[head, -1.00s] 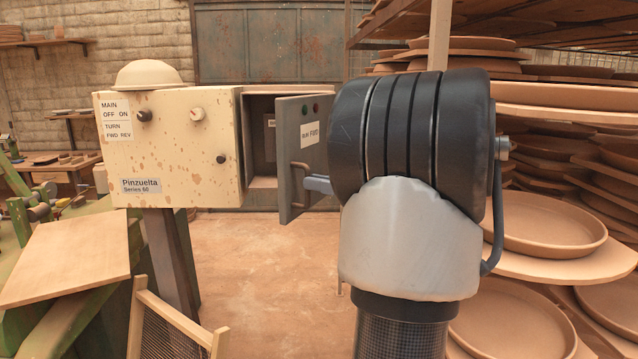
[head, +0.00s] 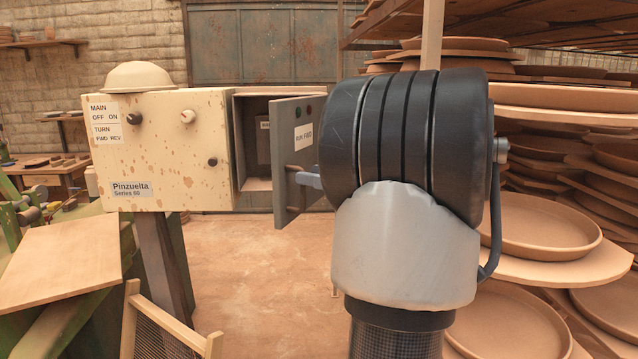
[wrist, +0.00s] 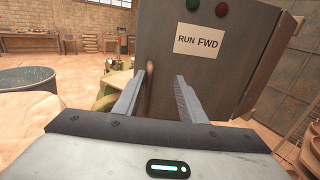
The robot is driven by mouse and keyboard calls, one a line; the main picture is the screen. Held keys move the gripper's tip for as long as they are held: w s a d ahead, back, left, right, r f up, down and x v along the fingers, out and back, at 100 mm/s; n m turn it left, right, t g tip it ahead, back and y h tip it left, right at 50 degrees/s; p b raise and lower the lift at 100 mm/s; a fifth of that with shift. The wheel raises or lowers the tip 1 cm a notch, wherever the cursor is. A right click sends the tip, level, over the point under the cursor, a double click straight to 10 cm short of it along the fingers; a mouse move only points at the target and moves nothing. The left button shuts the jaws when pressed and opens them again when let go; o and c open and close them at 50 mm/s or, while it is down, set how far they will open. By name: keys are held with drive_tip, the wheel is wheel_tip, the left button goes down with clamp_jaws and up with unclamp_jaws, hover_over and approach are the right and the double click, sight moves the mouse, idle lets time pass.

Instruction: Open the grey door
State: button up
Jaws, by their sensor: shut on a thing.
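The grey door (head: 288,150) of the cream control box (head: 160,145) stands swung well out from the box, with the dark inside showing. The door carries a "RUN FWD" label and a red and a green button, also seen in the wrist view (wrist: 222,75). My gripper (head: 300,178) is at the door's handle, partly hidden behind my arm in the head view. In the wrist view my gripper (wrist: 158,98) has the brownish upright handle (wrist: 150,85) between its fingers, close to the left one, and is shut on it.
Racks of round clay-coloured trays (head: 540,225) stand close on the right. A wooden board (head: 62,260) and a wooden frame (head: 165,325) are at lower left. Open floor (head: 260,275) lies below the door.

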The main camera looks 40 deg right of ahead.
wheel_tip(320, 180, up, 8)
drive_tip(key=shift+r, duration=0.25)
